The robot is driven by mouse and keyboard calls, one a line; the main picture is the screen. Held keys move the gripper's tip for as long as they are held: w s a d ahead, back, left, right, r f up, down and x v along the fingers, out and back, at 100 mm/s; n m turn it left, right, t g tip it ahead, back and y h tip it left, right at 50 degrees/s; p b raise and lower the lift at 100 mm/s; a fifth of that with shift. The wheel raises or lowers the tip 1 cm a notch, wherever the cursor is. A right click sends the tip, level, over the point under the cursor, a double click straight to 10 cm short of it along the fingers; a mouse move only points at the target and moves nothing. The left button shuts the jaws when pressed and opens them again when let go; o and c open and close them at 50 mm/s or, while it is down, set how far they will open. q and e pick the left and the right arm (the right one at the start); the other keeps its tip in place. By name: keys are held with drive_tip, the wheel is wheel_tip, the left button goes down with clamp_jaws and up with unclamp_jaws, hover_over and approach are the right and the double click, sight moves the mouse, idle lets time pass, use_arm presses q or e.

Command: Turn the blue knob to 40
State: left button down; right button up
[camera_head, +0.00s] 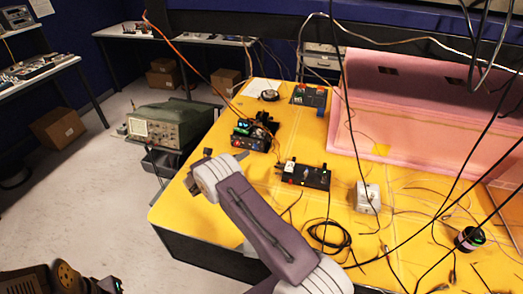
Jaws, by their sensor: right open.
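A small dark device (251,137) with green lit displays and blue and red parts sits on the yellow table (190,215), near its left edge. I cannot make out a separate blue knob or its scale at this size. My right gripper (213,160) hangs over the left part of the table, in front of and to the left of this device. Its fingers are spread apart, with nothing seen between them. My right arm comes up from the bottom and covers part of the table. My left gripper is not in view.
A black switch box (306,176) and a white box (367,197) stand right of my arm. Loose cables cross the table, and pink foam (410,120) stands behind. A green oscilloscope (172,124) stands off to the left.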

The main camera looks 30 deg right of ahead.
sight(254, 148)
drive_tip(key=shift+f, duration=0.15)
drive_tip(key=p+x, duration=0.1)
drive_tip(key=x, duration=0.8)
drive_tip(key=shift+w+d+f, duration=0.2)
drive_tip(key=shift+f, duration=0.1)
drive_tip(key=shift+a+r, duration=0.1)
drive_tip(key=shift+a, duration=0.05)
clamp_jaws()
